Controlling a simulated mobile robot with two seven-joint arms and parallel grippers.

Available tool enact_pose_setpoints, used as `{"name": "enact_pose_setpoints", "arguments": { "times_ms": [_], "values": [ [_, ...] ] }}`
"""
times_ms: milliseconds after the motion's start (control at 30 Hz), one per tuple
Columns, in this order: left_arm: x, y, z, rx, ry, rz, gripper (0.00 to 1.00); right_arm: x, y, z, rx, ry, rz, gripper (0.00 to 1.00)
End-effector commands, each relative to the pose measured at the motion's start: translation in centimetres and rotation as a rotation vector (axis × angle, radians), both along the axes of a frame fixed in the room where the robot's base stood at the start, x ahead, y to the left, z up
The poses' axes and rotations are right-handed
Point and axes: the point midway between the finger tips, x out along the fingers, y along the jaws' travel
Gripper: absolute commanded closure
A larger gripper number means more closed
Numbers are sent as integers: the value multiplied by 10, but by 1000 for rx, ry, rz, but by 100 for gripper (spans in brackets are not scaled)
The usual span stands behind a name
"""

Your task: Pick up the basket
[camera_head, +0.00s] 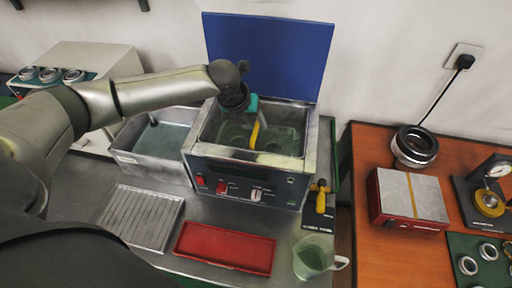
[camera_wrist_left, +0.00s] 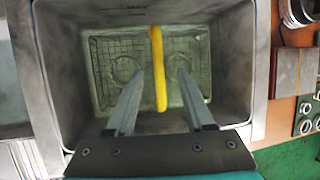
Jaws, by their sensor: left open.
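The basket (camera_wrist_left: 112,47) is a wire mesh basket sitting low inside the grey metal tank of the cleaning machine, with round ring shapes visible in it. Its yellow handle (camera_wrist_left: 158,68) stands up across the middle; it also shows in the head view (camera_head: 256,134). My left gripper (camera_wrist_left: 161,98) is open above the tank, with one finger on each side of the yellow handle. I cannot tell whether either finger touches it. In the head view my left gripper (camera_head: 262,118) points down into the tank and partly hides the basket. My right gripper is not in view.
The machine (camera_head: 245,185) has a raised blue lid (camera_head: 268,55) behind it. A second metal tank (camera_head: 125,158) stands left. A ribbed tray (camera_head: 118,215), a red tray (camera_head: 185,240) and a clear jug (camera_head: 312,257) stand in front. An orange table (camera_head: 370,150) is at right.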

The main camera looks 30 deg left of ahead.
Motion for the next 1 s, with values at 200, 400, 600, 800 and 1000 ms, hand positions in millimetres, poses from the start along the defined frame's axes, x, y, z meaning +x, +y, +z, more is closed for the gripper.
{"name": "enact_pose_setpoints", "arguments": {
  "times_ms": [200, 400, 600, 800, 1000],
  "values": [
    [11, -2, -28, 0, 2, 0, 47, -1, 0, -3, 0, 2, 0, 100],
    [16, -3, -40, 0, 1, -1, 47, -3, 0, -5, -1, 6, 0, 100],
    [17, -2, -41, 0, 1, -1, 47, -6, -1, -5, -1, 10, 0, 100],
    [17, -2, -41, 0, 1, -1, 64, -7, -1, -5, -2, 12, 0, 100],
    [17, -2, -41, 0, 1, -1, 86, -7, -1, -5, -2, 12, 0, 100]
  ]
}}
